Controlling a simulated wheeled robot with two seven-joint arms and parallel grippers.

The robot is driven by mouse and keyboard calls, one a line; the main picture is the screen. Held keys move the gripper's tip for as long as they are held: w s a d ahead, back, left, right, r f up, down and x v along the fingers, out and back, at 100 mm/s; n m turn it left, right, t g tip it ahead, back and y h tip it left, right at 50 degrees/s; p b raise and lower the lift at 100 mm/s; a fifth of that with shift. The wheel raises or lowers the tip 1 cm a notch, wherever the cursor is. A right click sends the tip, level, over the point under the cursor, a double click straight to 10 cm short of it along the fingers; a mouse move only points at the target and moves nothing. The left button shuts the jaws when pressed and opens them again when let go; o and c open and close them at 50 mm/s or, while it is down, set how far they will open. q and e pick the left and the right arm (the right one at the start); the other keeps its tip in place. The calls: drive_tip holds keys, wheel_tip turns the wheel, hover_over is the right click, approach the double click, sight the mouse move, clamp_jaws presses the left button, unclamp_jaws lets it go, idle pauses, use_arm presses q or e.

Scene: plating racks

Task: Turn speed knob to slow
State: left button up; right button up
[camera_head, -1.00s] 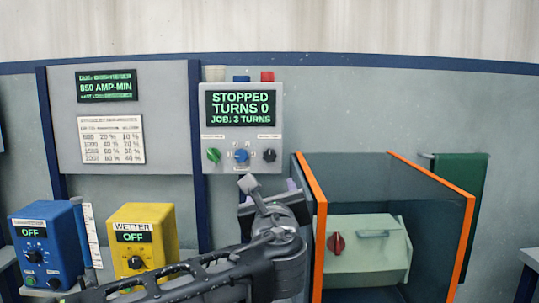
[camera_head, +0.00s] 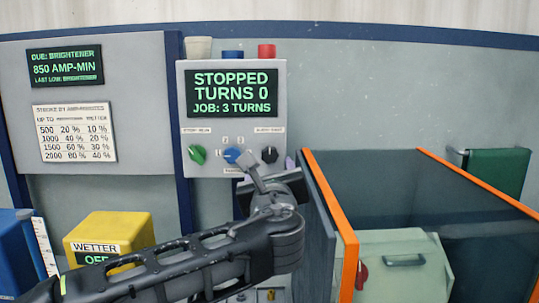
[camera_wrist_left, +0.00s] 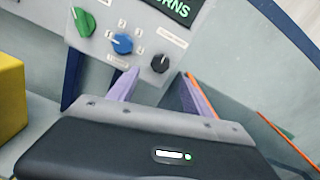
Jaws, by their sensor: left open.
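A grey control box (camera_head: 232,68) on the wall carries a green knob (camera_head: 197,154), a blue knob (camera_head: 232,156) with small numbers around it and a black knob (camera_head: 270,155). Their labels are too small to read surely, so I cannot tell which is the speed knob. My left gripper (camera_head: 267,172) is open and empty, just below and in front of the black knob. In the left wrist view its purple fingers (camera_wrist_left: 159,76) are apart, with the black knob (camera_wrist_left: 160,63) appearing between and just beyond their tips. No contact shows. My right gripper is not in view.
The display (camera_head: 232,93) reads STOPPED, TURNS 0, JOB: 3 TURNS. An orange-edged dark enclosure (camera_head: 330,215) stands close to the right of my gripper, with a pale green unit (camera_head: 405,270) inside. A yellow wetter box (camera_head: 110,228) is at lower left.

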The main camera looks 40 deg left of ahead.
sight(270, 156)
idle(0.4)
use_arm(q)
drive_tip(key=p+x, duration=0.1)
drive_tip(key=x, duration=0.6)
drive_tip(key=shift+w+a, duration=0.25)
drive_tip(key=shift+w, duration=0.05)
drive_tip(key=shift+c, duration=0.5)
clamp_jaws()
